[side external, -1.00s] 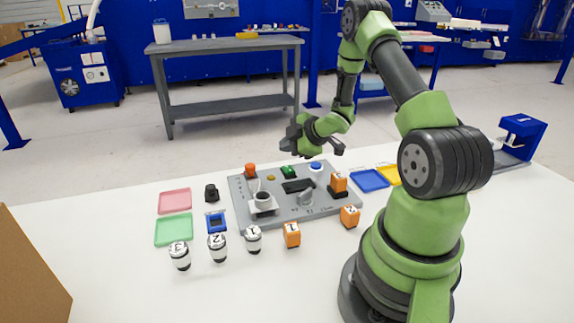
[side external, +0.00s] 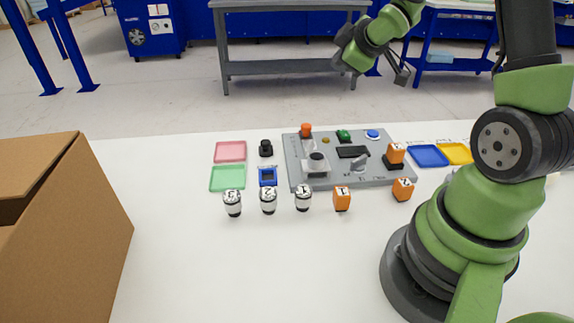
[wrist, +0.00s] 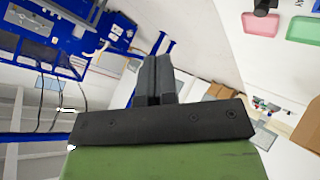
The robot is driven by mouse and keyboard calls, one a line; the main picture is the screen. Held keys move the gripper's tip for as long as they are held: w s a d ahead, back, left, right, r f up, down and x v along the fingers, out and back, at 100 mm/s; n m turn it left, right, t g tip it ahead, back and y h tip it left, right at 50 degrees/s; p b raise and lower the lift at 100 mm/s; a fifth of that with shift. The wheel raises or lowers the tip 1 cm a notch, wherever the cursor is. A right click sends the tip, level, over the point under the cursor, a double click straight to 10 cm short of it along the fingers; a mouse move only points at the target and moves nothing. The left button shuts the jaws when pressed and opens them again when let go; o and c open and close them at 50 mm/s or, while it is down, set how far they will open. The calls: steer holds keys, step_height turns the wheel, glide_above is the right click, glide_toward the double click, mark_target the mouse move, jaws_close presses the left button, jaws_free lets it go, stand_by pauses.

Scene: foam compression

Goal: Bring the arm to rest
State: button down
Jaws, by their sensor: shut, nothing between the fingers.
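My gripper (side external: 343,40) is raised well above and behind the table, at the top of the side view, apart from every object. In the wrist view its two dark fingers (wrist: 153,80) lie together with nothing between them. The grey test panel (side external: 292,150) lies on the table below. An orange block (side external: 396,152) sits on a black stand at the panel's right end. Two more orange blocks, one marked 1 (side external: 342,198) and another (side external: 402,189), stand in front. Three black-and-white cylinders (side external: 268,201) stand in a row at the left front.
A pink tray (side external: 230,151) and a green tray (side external: 227,178) lie left of the panel. A blue tray (side external: 428,156) and a yellow tray (side external: 457,153) lie right. A cardboard box (side external: 85,210) stands at far left. The front middle of the table (side external: 250,270) is clear.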

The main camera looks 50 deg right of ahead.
steer(key=s+a+r+m, duration=0.65)
steer(key=a+r, duration=0.25)
steer(key=a, duration=0.3)
steer(key=s+a+r+m+g+y, duration=0.1)
steer(key=s+a+y, duration=0.4)
steer(key=s+a, duration=0.6)
steer(key=shift+s+r+m+g+y, duration=0.25)
steer(key=shift+m+g+y, duration=0.15)
steer(key=shift+m, duration=0.25)
